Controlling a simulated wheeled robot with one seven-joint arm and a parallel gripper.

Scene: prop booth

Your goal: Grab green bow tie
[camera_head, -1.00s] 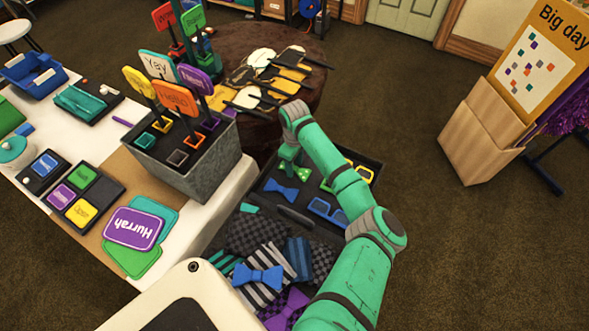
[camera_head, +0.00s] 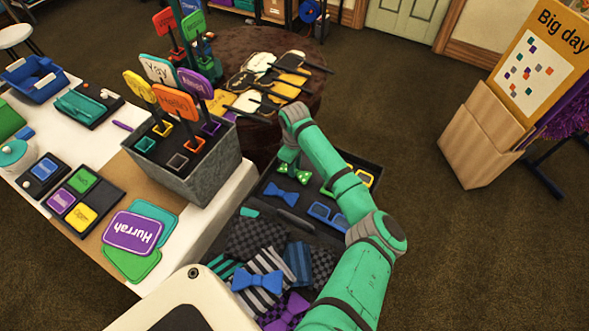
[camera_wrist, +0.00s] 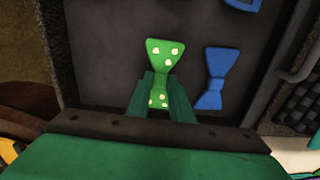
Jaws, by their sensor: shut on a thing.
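The green bow tie (camera_wrist: 165,55) has pale dots. In the wrist view it stands lengthwise between the fingers of my gripper (camera_wrist: 161,82), which is shut on it near its middle. One wing sticks out past the fingertips and the other shows between the fingers. In the head view the green bow tie (camera_head: 294,172) shows just under my gripper (camera_head: 288,156), over the far part of the dark open case (camera_head: 330,158). I cannot tell whether it touches the case lining.
A blue bow tie (camera_wrist: 215,78) lies close beside the green one. Blue glasses (camera_head: 325,214) lie to the right in the case. Neckties (camera_head: 260,240) and more bow ties fill its near part. The metal sign bin (camera_head: 205,170) stands on the table to the left.

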